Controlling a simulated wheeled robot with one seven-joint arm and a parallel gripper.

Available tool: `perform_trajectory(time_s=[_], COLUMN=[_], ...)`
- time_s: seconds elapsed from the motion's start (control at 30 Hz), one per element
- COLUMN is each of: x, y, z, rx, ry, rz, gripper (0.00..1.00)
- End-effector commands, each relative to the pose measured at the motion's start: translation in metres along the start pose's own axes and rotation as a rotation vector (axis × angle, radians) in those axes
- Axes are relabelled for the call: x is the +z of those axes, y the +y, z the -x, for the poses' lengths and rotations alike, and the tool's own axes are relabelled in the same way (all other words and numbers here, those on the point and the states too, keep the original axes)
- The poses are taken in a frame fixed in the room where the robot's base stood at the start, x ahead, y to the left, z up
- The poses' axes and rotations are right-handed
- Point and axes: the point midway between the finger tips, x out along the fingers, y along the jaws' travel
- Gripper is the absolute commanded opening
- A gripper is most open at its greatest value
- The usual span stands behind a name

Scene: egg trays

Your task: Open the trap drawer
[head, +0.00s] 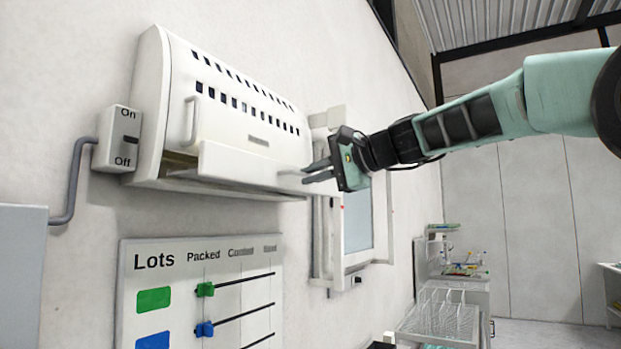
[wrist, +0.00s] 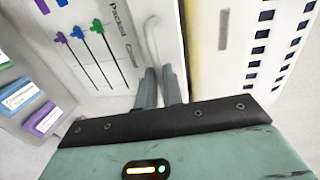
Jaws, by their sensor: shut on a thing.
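The white trap (head: 225,95) is a wall-mounted box with rows of dark slots and a vertical handle (head: 190,120) on its front. Its drawer (head: 235,165) is a white panel along the lower front; it stands out from the body, with a gap behind it at the left. My gripper (head: 308,174) is at the drawer's right end, shut on the pale drawer handle (head: 289,175). In the wrist view the gripper's fingers (wrist: 160,75) are close together on the curved white handle (wrist: 152,40). The fingers hide part of it.
A switch box (head: 118,139) marked On and Off is left of the trap. A Lots board (head: 218,268) with coloured sliders hangs below. A wall screen (head: 358,220) is behind my gripper. A wire rack (head: 440,318) stands at lower right.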

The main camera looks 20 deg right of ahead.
Motion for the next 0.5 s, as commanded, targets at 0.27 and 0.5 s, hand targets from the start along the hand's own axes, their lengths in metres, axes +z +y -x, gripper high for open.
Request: perform_trajectory(time_s=[0.27, 0.5], x=[-0.0004, -0.0004], y=[0.0001, 0.0003], z=[-0.0003, 0.0035], rx=[0.000, -0.001], ry=[0.001, 0.001], rz=[0.000, 0.000], gripper=[0.31, 0.31])
